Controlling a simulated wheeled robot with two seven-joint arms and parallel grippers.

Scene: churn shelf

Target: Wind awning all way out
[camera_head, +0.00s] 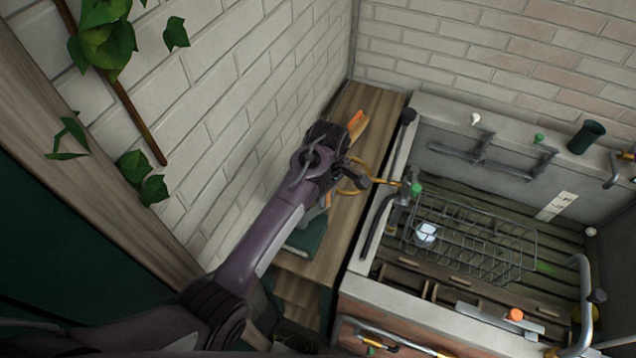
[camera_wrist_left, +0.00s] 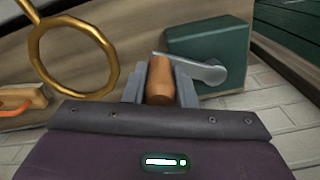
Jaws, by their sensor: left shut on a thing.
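My left gripper (camera_head: 326,200) reaches from the left over a wooden shelf and points down toward a dark green box. In the left wrist view, the gripper (camera_wrist_left: 160,88) is shut on an orange-brown wooden crank knob (camera_wrist_left: 160,76). A grey crank arm (camera_wrist_left: 203,71) runs from the knob to the green box (camera_wrist_left: 222,40). The box also shows in the head view (camera_head: 306,238), partly hidden by my arm. The awning itself cannot be made out. My right gripper is not in view.
A brass ring (camera_wrist_left: 78,52) stands close beside the gripper. An orange-handled thing (camera_head: 356,123) lies on the wooden shelf (camera_head: 377,103). To the right is a grey-walled unit with a wire basket (camera_head: 470,238). Brick walls and a leafy vine (camera_head: 105,40) bound the left.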

